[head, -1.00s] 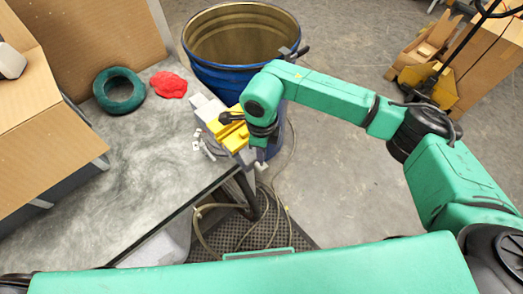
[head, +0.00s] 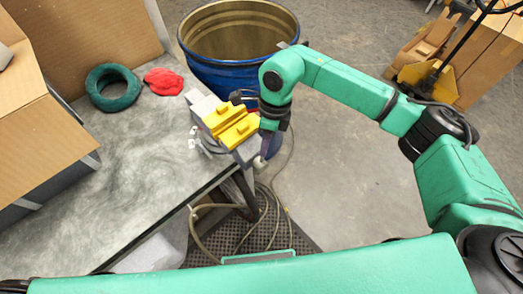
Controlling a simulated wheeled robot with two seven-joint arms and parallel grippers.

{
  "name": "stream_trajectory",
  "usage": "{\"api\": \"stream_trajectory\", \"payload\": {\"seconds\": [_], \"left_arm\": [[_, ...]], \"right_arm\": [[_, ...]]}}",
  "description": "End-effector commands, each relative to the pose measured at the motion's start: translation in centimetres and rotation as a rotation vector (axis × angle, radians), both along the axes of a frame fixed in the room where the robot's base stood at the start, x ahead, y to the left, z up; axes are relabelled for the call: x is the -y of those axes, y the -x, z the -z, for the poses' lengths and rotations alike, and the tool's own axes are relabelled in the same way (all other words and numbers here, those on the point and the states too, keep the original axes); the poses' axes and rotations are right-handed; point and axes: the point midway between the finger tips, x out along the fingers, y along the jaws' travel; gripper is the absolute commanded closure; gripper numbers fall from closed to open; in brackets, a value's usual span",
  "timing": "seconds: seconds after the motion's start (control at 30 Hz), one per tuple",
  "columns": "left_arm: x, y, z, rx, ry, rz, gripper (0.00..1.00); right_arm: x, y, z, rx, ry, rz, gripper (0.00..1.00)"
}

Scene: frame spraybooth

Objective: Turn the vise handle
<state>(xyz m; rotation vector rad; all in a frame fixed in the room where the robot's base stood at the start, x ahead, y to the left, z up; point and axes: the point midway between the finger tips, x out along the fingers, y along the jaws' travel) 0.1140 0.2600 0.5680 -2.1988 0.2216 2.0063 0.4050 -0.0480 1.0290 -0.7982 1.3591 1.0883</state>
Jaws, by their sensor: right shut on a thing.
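The vise (head: 222,117), with yellow jaw pieces and a grey body, is fixed at the right edge of the grey workbench (head: 130,170). My right gripper (head: 264,150) points down at the front right end of the vise, beside its yellow jaws. It is shut on the vise handle, whose pale rounded end (head: 259,163) shows just below the fingers. The rest of the handle and most of the fingers are hidden by my wrist and arm. My left gripper is not in view.
A blue drum (head: 215,75) stands open behind the vise. A green ring (head: 113,88) and a red cloth (head: 164,81) lie on the bench, with a cardboard box (head: 45,140) at left. Hoses (head: 215,225) hang below.

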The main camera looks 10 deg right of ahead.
Motion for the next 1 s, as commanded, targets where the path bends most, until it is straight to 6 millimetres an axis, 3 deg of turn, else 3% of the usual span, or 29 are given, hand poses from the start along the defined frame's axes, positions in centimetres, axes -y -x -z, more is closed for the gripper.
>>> {"api": "stream_trajectory", "payload": {"seconds": [0.03,0.2,0.5,1.0], "left_arm": [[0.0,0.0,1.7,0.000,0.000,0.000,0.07],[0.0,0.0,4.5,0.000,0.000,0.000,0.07],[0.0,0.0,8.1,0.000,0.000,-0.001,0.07],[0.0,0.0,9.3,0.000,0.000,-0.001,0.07]], "right_arm": [[0.2,-0.5,0.7,-0.011,-0.032,0.006,1.00],[1.1,-1.1,1.1,-0.088,-0.139,0.007,1.00],[2.3,-2.0,1.4,-0.199,-0.296,0.005,1.00],[2.9,-2.4,1.2,-0.254,-0.369,0.002,1.00]]}}
